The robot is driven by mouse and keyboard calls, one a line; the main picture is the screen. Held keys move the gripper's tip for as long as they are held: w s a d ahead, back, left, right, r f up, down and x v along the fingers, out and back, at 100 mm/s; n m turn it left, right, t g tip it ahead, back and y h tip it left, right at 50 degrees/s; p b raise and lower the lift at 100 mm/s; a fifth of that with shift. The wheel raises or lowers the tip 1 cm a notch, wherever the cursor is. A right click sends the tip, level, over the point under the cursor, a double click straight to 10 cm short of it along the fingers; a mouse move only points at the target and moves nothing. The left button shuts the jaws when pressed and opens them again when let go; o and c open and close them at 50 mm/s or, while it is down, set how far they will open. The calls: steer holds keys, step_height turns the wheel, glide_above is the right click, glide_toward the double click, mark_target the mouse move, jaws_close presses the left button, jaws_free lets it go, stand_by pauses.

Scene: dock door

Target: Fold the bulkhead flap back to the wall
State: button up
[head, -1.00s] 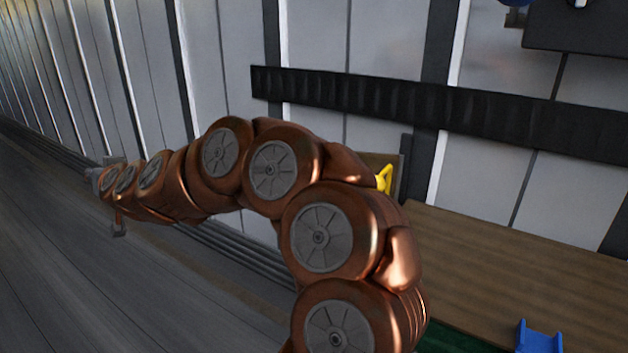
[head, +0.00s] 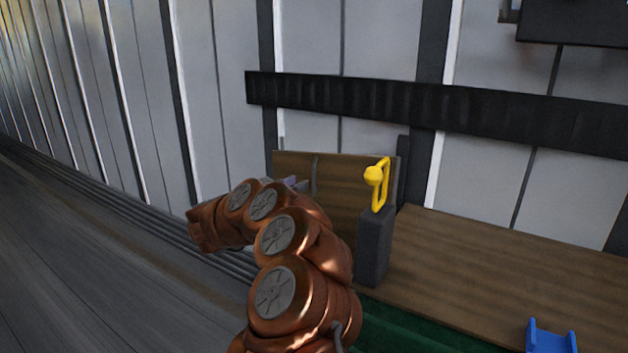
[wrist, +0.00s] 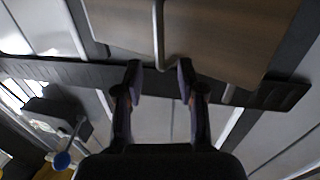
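The bulkhead flap (head: 345,185), a wooden brown panel, stands upright below the black wall rail in the head view. My arm hides its lower left part. A thin grey bar handle (head: 315,172) shows on its face. In the wrist view the flap (wrist: 225,35) fills the top, and the handle (wrist: 158,30) runs down it. My gripper (wrist: 160,70) is open, its two purple-tipped fingers apart on either side of the handle's lower bend in the picture. I cannot tell whether they touch it. In the head view the fingertips (head: 292,184) show just left of the handle.
A yellow lever (head: 379,185) sits on a dark post (head: 375,245) right of the flap. A wooden bench top (head: 490,265) extends right, with a blue holder (head: 550,338) at its front. A black rail (head: 440,110) crosses the wall. The floor at left is clear.

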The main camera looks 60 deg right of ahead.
mark_target(314, 190)
steer(key=shift+s+d+b, duration=0.2)
steer(key=shift+d+b, duration=0.1)
steer(key=shift+d, duration=0.95)
steer(key=shift+s+d+b, duration=0.25)
steer(key=shift+d+b, duration=0.1)
steer(key=shift+d, duration=0.95)
steer(key=shift+s+d+b, duration=0.2)
steer(key=shift+d+b, duration=0.1)
steer(key=shift+d, duration=0.95)
jaws_close()
